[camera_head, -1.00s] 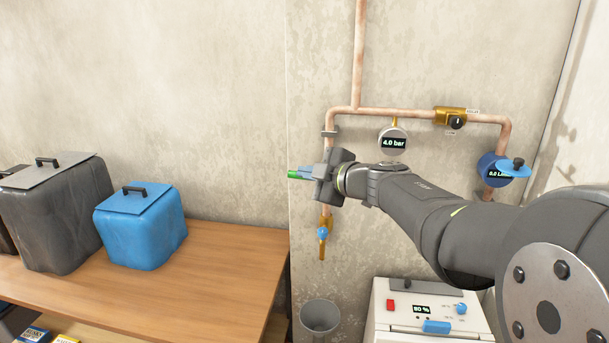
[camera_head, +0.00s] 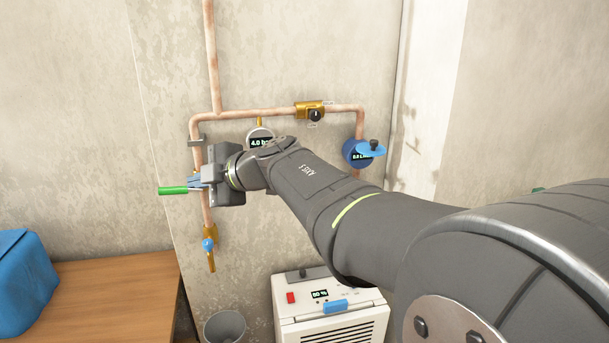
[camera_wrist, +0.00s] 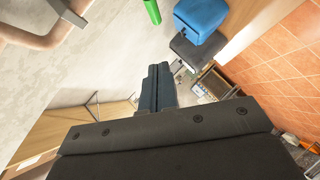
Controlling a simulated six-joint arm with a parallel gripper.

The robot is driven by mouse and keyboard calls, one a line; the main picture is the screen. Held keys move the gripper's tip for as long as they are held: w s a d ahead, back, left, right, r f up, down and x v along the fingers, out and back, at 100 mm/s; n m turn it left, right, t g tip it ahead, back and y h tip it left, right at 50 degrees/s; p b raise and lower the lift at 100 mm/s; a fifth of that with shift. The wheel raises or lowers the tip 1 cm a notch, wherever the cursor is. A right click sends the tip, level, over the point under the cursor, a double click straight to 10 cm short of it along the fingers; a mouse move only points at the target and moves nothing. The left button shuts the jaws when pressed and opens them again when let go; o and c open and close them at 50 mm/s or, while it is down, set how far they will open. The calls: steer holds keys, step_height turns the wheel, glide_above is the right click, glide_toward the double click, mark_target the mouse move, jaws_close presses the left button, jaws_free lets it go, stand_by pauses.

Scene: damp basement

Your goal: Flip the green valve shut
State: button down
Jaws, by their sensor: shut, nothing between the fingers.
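The green valve handle (camera_head: 173,191) sticks out level to the left from the vertical copper pipe (camera_head: 206,211) in the head view. Its valve body is hidden behind my gripper. My gripper (camera_head: 193,181) is shut and empty, in front of the pipe, with its fingertips by the right end of the handle. In the wrist view, the green handle (camera_wrist: 153,11) shows at the top edge, and my closed fingertips (camera_wrist: 157,70) are below it with a visible gap. I cannot tell the depth between them from the head view.
A blue-levered tap (camera_head: 208,244) hangs below on the pipe. A gauge (camera_head: 261,138), a brass valve (camera_head: 310,110) and a blue flow meter (camera_head: 357,153) sit to the right. A white appliance (camera_head: 330,315) and a bucket (camera_head: 225,327) stand below. A blue covered box (camera_head: 24,280) is on the table (camera_head: 110,305).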

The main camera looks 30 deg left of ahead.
glide_toward(171, 192)
steer(key=s+a, duration=0.3)
steer(key=a, duration=0.1)
steer(key=shift+w+a+f, duration=0.4)
steer(key=shift+w+a, duration=0.2)
steer(key=shift+a, duration=0.05)
steer(key=shift+w+a+f, duration=0.35)
steer(key=shift+a, duration=0.1)
steer(key=shift+w+a+f, duration=0.15)
steer(key=shift+f, duration=0.3)
